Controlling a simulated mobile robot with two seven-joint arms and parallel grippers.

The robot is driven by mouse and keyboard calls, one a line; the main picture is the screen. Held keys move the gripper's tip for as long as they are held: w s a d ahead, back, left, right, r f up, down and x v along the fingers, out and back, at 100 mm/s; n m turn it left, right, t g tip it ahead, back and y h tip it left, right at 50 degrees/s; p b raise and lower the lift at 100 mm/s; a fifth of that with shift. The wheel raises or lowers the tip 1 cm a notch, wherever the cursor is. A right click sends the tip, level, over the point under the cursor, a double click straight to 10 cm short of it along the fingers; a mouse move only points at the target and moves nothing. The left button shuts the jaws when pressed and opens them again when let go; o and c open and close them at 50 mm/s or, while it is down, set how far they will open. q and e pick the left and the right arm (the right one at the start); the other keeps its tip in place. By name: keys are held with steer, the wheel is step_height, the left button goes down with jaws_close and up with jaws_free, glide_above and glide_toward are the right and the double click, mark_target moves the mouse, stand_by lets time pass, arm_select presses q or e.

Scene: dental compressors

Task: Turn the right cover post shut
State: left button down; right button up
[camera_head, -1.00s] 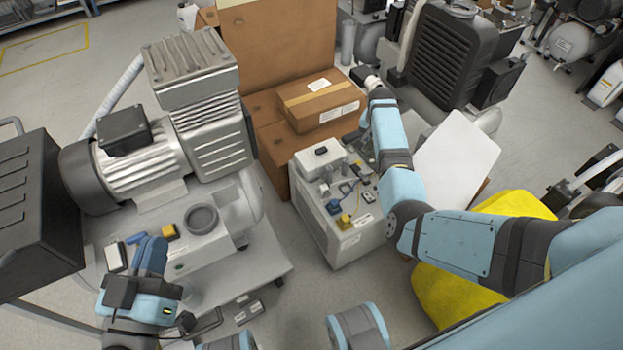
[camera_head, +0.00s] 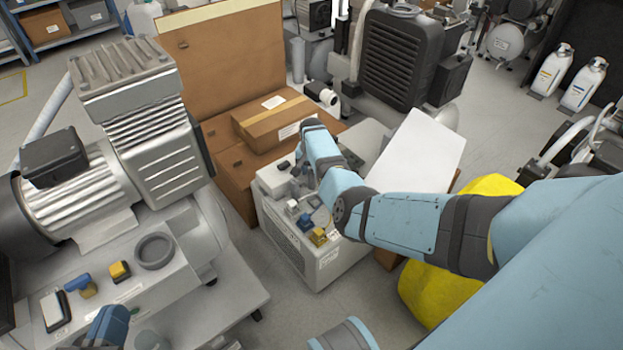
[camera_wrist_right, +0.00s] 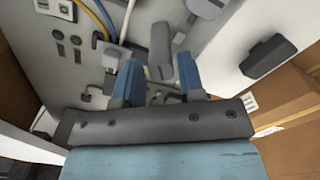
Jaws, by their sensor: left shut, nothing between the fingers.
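A light grey control unit (camera_head: 318,268) stands on the floor in the head view, with small fittings on its top. My right gripper reaches down over its back part; the arm hides its fingers there. In the right wrist view, my right gripper (camera_wrist_right: 158,72) has its two blue fingers apart, pointing at the panel. A grey post-like handle (camera_wrist_right: 161,45) shows just beyond and between the fingertips; I cannot tell if they touch it. A second dark grey handle (camera_wrist_right: 268,57) sits to the right. My left gripper (camera_head: 108,322) is shut and empty at the bottom left, partly cut off.
A large grey compressor (camera_head: 150,130) stands on the left, with a blue-handled fitting (camera_head: 80,283) near its base. Cardboard boxes (camera_head: 272,120) are behind the unit. A white panel (camera_head: 418,150) and a yellow bag (camera_head: 440,285) lie to the right. Cables (camera_wrist_right: 100,20) run across the panel.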

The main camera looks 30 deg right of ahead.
steer(key=shift+f, duration=0.8)
arm_select(q)
steer(key=shift+f+g, duration=0.3)
steer(key=shift+f, duration=0.3)
arm_select(e)
steer(key=c, duration=0.6)
steer(key=shift+c, duration=0.2)
